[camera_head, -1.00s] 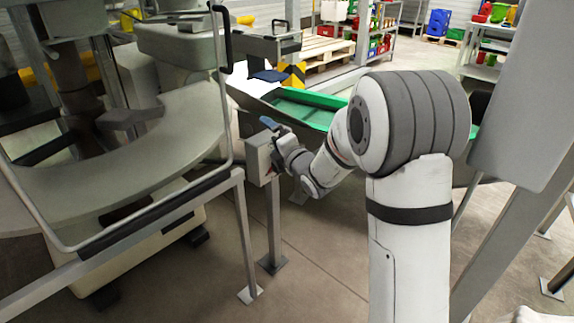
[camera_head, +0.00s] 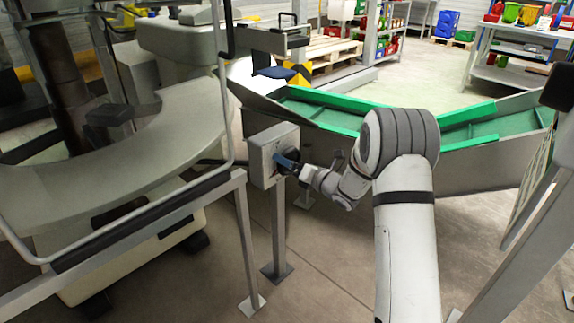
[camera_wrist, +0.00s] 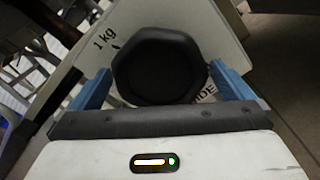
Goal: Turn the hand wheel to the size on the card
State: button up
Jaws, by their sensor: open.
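The hand wheel (camera_wrist: 158,66) is a black, many-sided knob on the face of a grey box (camera_head: 268,140). In the wrist view the box face (camera_wrist: 150,18) carries the printing "1 kg" with a small black mark at upper left, and letters ending in "IDE" at lower right, partly hidden. My gripper (camera_wrist: 160,72) is open, with a blue finger on either side of the knob. Whether the fingers touch it I cannot tell. In the head view my gripper (camera_head: 287,161) is at the box front and hides the knob. I cannot make out a size card.
The box stands on a grey post. A railing (camera_head: 150,215) and a large machine (camera_head: 150,140) are at left. A green-lined chute (camera_head: 335,115) lies behind my arm. A thin upright panel (camera_head: 533,180) is at right, seen nearly edge-on.

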jog(key=shift+w+a, duration=0.2)
